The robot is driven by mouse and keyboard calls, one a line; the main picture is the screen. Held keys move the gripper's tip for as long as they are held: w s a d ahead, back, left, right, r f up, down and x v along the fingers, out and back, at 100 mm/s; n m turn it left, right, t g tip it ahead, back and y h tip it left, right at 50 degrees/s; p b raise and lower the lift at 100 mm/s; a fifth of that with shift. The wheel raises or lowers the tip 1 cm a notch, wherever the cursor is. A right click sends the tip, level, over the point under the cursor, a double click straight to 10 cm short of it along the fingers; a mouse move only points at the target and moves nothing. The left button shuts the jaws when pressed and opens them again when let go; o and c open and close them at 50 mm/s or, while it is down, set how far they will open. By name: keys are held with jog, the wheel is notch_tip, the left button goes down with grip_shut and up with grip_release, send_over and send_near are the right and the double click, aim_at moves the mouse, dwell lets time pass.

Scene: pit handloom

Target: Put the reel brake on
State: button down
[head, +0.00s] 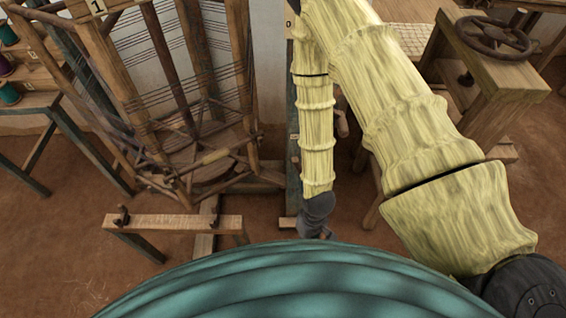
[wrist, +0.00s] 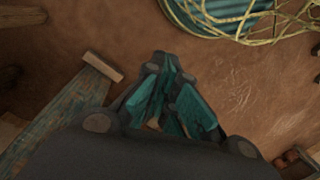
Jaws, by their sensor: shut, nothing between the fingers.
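The wooden reel (head: 200,95), with dark threads strung across its bars, stands at the left in the head view. A blue-grey post (head: 292,165) rises to its right; small plates reading 0 and another mark are on it, and my arm covers part of it. A short wooden knob (head: 341,123) sticks out just right of my arm; I cannot tell whether it is the reel brake. My gripper (head: 318,233) points down near the post's foot, right of the reel. In the wrist view my gripper (wrist: 172,65) is shut and empty above the floor.
A low wooden rail (head: 172,223) with two pegs stands in front of the reel. A bench with a handwheel (head: 492,35) is at the upper right. Thread spools (head: 8,92) sit at the far left. Brown floor (wrist: 235,95) lies bare beside my gripper.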

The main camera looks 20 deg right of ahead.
jog(key=w+a+n+g+h+b, duration=0.1)
jog(key=w+a+n+b, duration=0.15)
jog(key=w, duration=0.65)
jog(key=w+a+n+g+h+b, duration=0.1)
jog(key=w+n, duration=0.3)
jog(key=w, duration=0.4)
jog(key=w+r+n+h+b, duration=0.1)
jog(key=w+r+n+h, duration=0.1)
jog(key=w+r, duration=0.3)
jog(key=w+r+n+t+h+b, duration=0.1)
jog(key=w+r, duration=0.4)
jog(key=w, duration=0.5)
jog(key=shift+w+d+r+n+h, duration=0.15)
jog(key=shift+r+n+h, duration=0.2)
jog(key=shift+h, duration=0.35)
jog(key=shift+f, duration=0.1)
jog(key=p+x, duration=0.2)
jog(key=x, duration=0.8)
